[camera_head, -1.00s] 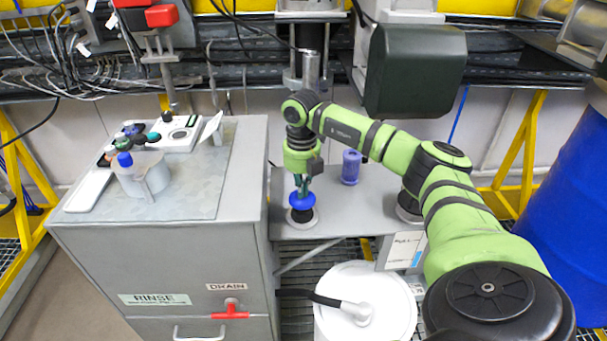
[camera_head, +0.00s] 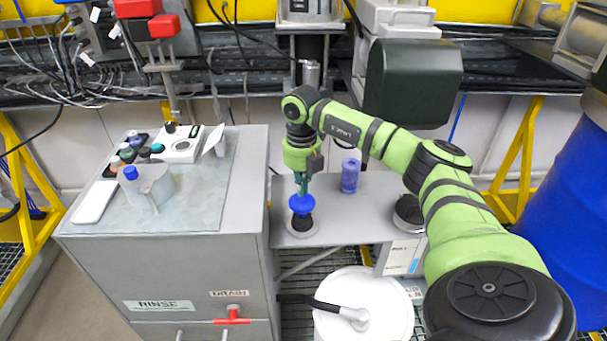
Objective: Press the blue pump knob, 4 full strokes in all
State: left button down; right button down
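The blue pump knob (camera_head: 302,204) is a round cap above a black stem and base (camera_head: 302,224) on the grey bench. Black still shows below the cap. My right gripper (camera_head: 302,188) points straight down from above. Its fingers look close together, with the tips at the top of the knob, touching or nearly so. I see no knob between the fingers. My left gripper is out of view.
A purple cylinder (camera_head: 350,175) stands on the bench behind and right of the knob. A white lidded bucket (camera_head: 365,300) is below in front. A grey cabinet (camera_head: 165,255) at left carries small bottles and a beaker. A blue drum (camera_head: 570,210) stands at right.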

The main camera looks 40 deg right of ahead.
aim_at(302, 200)
jog(key=shift+f, duration=0.2)
jog(key=shift+s+f+b, duration=0.1)
jog(key=shift+f+b, duration=1.5)
jog(key=shift+f, duration=0.9)
jog(key=shift+r, duration=0.1)
jog(key=shift+r+p, duration=2.2)
jog(key=shift+r, duration=0.4)
jog(key=shift+f, duration=0.1)
